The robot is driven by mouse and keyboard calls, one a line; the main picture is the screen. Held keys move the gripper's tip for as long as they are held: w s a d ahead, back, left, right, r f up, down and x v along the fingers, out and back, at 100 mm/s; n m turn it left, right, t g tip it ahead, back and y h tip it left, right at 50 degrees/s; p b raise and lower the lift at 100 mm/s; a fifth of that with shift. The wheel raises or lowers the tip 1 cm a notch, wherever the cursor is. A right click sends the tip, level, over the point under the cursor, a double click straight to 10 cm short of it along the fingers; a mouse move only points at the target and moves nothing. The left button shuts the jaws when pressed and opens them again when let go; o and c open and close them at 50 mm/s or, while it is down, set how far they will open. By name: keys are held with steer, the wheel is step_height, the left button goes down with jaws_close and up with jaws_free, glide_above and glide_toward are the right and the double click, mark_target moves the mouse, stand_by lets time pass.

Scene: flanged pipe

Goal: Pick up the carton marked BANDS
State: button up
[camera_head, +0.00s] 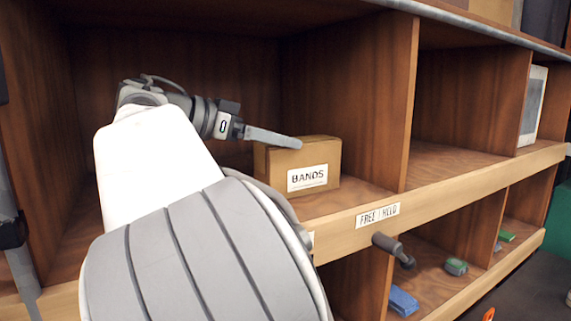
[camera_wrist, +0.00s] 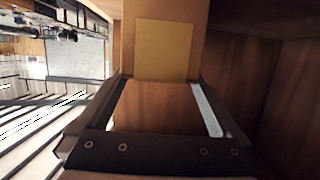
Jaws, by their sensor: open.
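The carton marked BANDS (camera_head: 322,153) is a small brown box with a white label on its front. It stands upright on the upper shelf, close to the divider on its right, in the head view. My gripper (camera_head: 287,140) reaches in from the left, and one finger shows at the carton's upper left. In the wrist view my gripper (camera_wrist: 162,82) is open with nothing between its fingers. A brown box face with a tan patch, apparently the carton (camera_wrist: 163,48), lies just beyond the fingertips. Whether they touch it is unclear. My arm hides part of the shelf left of the carton.
A wooden divider (camera_head: 391,105) stands right of the carton. The shelf lip (camera_head: 450,190) bears a FREE | HELD sign (camera_head: 377,215). A dark grey knob or peg (camera_head: 393,249) sticks out below it.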

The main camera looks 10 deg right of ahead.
mark_target(313, 168)
steer(key=x, duration=0.2)
steer(key=p+x, duration=0.1)
steer(key=x, duration=0.1)
steer(key=shift+d+r, duration=0.1)
steer(key=shift+d, duration=0.4)
steer(key=shift+w+d+p, duration=0.15)
steer(key=shift+d+p, duration=0.1)
steer(key=shift+p, duration=0.05)
steer(key=shift+c, duration=0.3)
steer(key=c, duration=1.4)
steer(key=shift+c, duration=0.5)
